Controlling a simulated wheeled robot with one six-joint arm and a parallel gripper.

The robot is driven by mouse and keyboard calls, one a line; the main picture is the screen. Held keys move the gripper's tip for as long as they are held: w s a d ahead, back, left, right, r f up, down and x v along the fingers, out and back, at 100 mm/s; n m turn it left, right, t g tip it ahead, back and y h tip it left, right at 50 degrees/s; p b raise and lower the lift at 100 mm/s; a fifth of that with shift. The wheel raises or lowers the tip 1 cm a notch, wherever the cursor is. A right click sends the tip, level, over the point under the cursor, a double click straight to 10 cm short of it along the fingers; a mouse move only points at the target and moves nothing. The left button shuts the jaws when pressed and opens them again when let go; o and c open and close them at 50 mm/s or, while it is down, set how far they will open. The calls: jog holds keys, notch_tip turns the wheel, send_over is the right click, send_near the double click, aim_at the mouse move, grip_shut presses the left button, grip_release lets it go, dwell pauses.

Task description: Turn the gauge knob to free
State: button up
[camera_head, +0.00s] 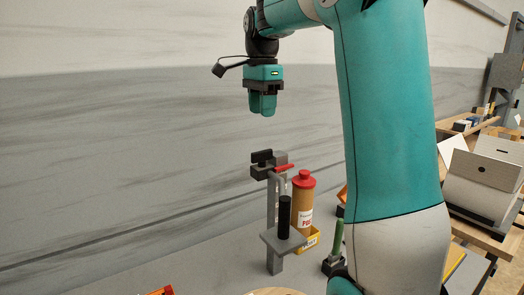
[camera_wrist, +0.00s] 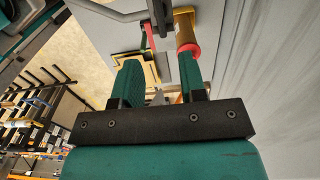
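A grey post stand (camera_head: 273,220) rises in the head view, with a dark grey head block (camera_head: 262,171) on top. A black knob-like part (camera_head: 262,157) and a red lever (camera_head: 285,168) sit at this head. I cannot tell for sure which is the gauge knob, nor read its setting. A black cylinder (camera_head: 284,216) stands upright on the stand's small grey plate (camera_head: 283,242). My gripper (camera_head: 262,108) hangs pointing down above the stand's head, clear of it. In the wrist view my gripper (camera_wrist: 158,65) shows two teal fingers apart with nothing held between them.
A tan bottle with a red cap (camera_head: 303,205) stands right behind the stand; it also shows in the wrist view (camera_wrist: 185,28). A yellow box (camera_head: 313,238) and a green-handled tool (camera_head: 338,238) are near it. A grey wall is behind.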

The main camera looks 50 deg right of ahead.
aim_at(262, 151)
notch_tip(262, 151, down, 12)
jog(key=shift+r+p, duration=0.2)
jog(key=shift+p, duration=0.65)
grip_shut()
